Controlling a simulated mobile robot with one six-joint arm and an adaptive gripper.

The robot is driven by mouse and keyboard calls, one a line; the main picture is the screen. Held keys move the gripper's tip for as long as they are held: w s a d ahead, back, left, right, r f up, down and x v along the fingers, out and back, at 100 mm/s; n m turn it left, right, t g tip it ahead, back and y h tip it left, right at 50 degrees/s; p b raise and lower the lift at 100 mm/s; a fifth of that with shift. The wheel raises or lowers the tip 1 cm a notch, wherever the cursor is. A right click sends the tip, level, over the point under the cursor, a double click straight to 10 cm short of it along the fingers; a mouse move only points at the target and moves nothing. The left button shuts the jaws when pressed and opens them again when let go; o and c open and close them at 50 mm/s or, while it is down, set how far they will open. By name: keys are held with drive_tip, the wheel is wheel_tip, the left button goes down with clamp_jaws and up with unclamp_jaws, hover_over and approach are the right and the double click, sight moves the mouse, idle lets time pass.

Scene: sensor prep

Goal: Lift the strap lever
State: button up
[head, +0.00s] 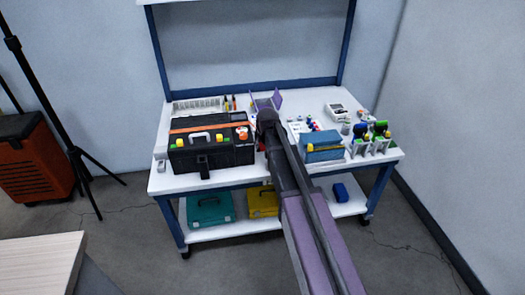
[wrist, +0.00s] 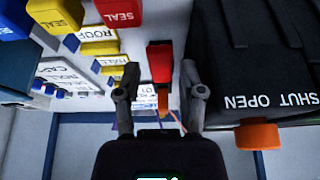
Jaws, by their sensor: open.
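A red lever-like piece (wrist: 160,58) with an orange part (wrist: 163,97) below it shows in the wrist view; it looks like the strap lever. My gripper (wrist: 160,70) is open, its two fingers spread to either side of the red piece in the picture. I cannot tell whether they touch it. The black case (head: 222,157) with an orange strap (head: 205,127) over its top stands on the left of the bench in the head view. Its side also shows in the wrist view (wrist: 240,65). In the head view my arm hides the fingertips.
An orange knob (wrist: 257,135) marked SHUT and OPEN is right of my gripper. Red (wrist: 118,10) and yellow (wrist: 55,14) blocks and labels lie left. A blue box (head: 322,150) stands right of my arm on the white bench (head: 180,184). A tripod (head: 55,105) stands left.

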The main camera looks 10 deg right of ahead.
drive_tip(key=shift+w+f+b, duration=0.25)
drive_tip(key=shift+f+b, duration=0.15)
drive_tip(key=shift+f, duration=0.25)
clamp_jaws()
